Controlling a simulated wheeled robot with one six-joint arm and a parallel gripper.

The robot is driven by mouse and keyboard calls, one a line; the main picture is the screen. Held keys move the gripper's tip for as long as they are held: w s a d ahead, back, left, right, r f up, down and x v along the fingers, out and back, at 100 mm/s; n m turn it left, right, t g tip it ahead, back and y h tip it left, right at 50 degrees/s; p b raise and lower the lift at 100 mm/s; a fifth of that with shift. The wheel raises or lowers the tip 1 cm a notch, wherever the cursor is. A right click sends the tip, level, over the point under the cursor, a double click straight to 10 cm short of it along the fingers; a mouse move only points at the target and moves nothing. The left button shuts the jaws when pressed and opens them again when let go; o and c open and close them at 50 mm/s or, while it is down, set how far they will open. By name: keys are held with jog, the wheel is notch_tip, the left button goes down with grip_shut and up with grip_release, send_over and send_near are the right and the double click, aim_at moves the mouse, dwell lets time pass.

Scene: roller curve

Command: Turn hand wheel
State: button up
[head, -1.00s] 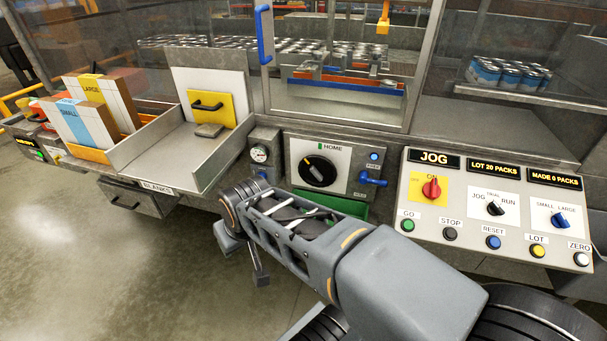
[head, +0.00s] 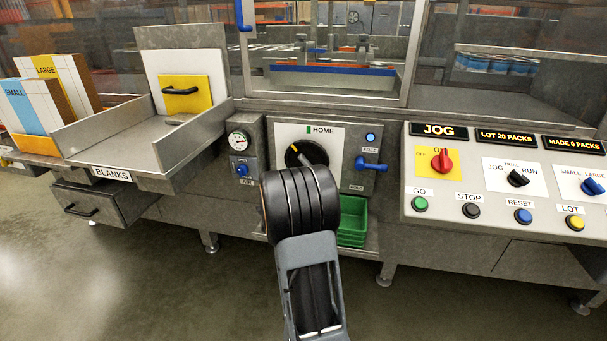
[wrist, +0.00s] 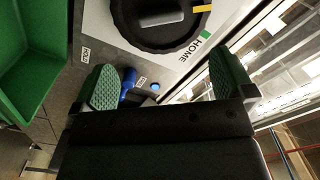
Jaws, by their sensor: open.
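The hand wheel (head: 313,152) is a black round knob on a white panel marked HOME, partly hidden by my arm in the head view. Its yellow pointer mark sits to the left of the green HOME mark (head: 308,130). In the wrist view the wheel (wrist: 150,38) shows at the top, with a grey grip bar across it and the yellow mark beside the green one, not lined up. My gripper (wrist: 166,82) is open and empty, its green pads apart and the wheel beyond them. The head view hides my gripper behind my arm.
A blue FREE/HOLD lever (head: 371,165) sticks out right of the wheel, under a blue light (head: 370,137). An air gauge (head: 239,141) is left of it. A green bin (head: 353,220) stands below. The sloped control panel (head: 450,205) is at right, the blanks tray (head: 120,145) at left.

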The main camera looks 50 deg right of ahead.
aim_at(304, 165)
jog(key=b+x, duration=0.1)
jog(key=x, duration=1.2)
jog(key=shift+d, duration=0.15)
jog(key=c, duration=1.2)
jog(key=shift+s+f, duration=0.1)
